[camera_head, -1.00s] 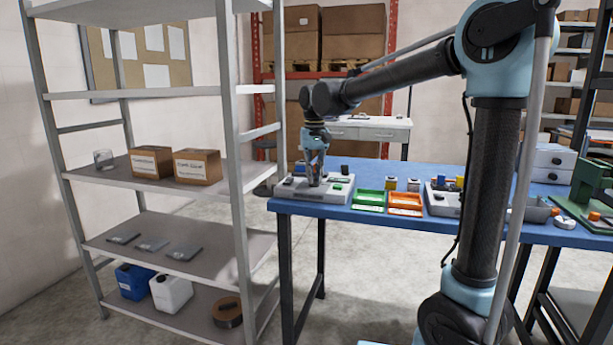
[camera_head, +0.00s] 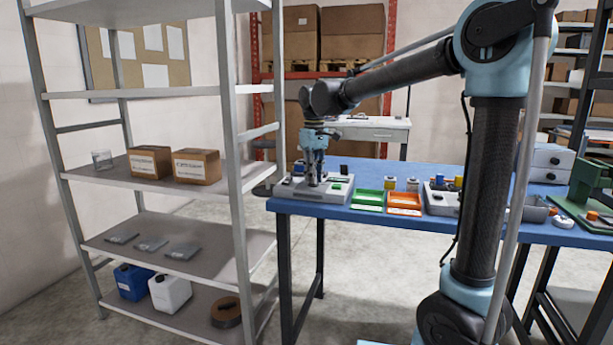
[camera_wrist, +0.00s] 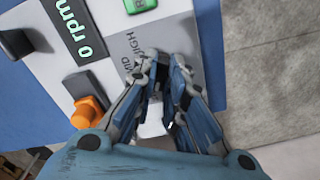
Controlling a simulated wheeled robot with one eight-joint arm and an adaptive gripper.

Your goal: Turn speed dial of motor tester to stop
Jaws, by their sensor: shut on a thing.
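The motor tester (camera_head: 338,193) is a light grey box at the left end of the blue table. In the wrist view its panel (camera_wrist: 188,35) shows a dark display (camera_wrist: 78,30) reading 0 rpm, a green button (camera_wrist: 140,5), and the printed words HIGH and MID. My gripper (camera_head: 314,184) points down onto the panel. In the wrist view my gripper (camera_wrist: 162,80) has its fingers closed around the speed dial, beside the MID label. The fingers hide most of the dial, so its pointer and exact setting cannot be read.
An orange knob (camera_wrist: 88,110) on a dark block sits close to the left finger. Green (camera_head: 369,197) and orange (camera_head: 404,202) trays lie right of the tester. A grey shelf post (camera_head: 231,110) stands left of the table.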

